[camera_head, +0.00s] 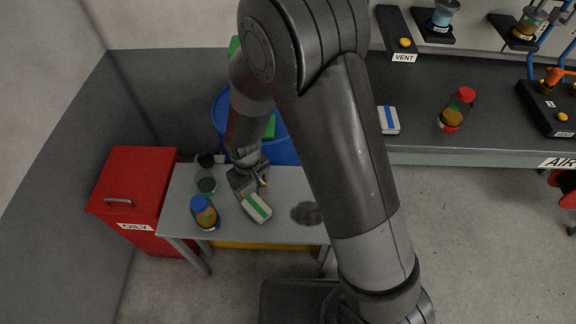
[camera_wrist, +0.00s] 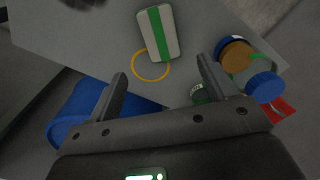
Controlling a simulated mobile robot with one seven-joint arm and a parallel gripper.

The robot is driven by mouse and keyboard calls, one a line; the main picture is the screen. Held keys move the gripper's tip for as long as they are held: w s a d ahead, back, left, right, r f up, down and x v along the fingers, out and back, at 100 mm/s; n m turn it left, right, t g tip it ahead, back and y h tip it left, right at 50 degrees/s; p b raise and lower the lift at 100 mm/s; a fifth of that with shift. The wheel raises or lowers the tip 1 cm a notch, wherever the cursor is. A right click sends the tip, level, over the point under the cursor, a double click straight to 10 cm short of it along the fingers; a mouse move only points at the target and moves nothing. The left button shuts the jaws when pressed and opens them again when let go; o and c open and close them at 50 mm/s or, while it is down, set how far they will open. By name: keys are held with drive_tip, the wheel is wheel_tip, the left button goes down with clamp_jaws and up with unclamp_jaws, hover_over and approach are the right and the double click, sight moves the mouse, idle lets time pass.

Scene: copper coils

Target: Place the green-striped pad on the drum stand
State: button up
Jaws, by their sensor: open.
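The green-striped pad (camera_head: 257,208) is a pale block with a green band. It lies on a small grey table (camera_head: 285,185) beside a blue drum (camera_head: 283,150). I cannot tell for certain which piece is the drum stand. In the wrist view the pad (camera_wrist: 158,33) lies beyond my fingertips, its near end at a yellow ring (camera_wrist: 150,78) marked on the tabletop. My gripper (camera_head: 255,188) is above the table, just behind the pad. In the wrist view its two fingers (camera_wrist: 162,72) are spread, with nothing between them.
A dark patch (camera_head: 306,213) lies right of the pad. A red OILY bin (camera_head: 135,190) stands left. A blue-striped pad (camera_head: 388,120) lies on the dark bench (camera_head: 430,85).

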drive_tip(key=w+d+r+m+t, duration=0.1)
drive_tip(key=d+r+m, duration=0.1)
drive_tip(key=d+r, duration=0.6)
drive_tip(key=w+d+r+m+t, duration=0.15)
drive_tip(key=d+r, duration=0.35)
drive_tip(key=r, duration=0.7)
drive_tip(key=s+d+r+m+t, duration=0.3)
drive_tip(key=s+d+r+m, duration=0.2)
drive_tip(key=s+d+r, duration=0.8)
drive_tip(key=shift+d+r, duration=0.2)
drive_tip(key=shift+d, duration=0.3)
drive_tip(key=shift+m, duration=0.25)
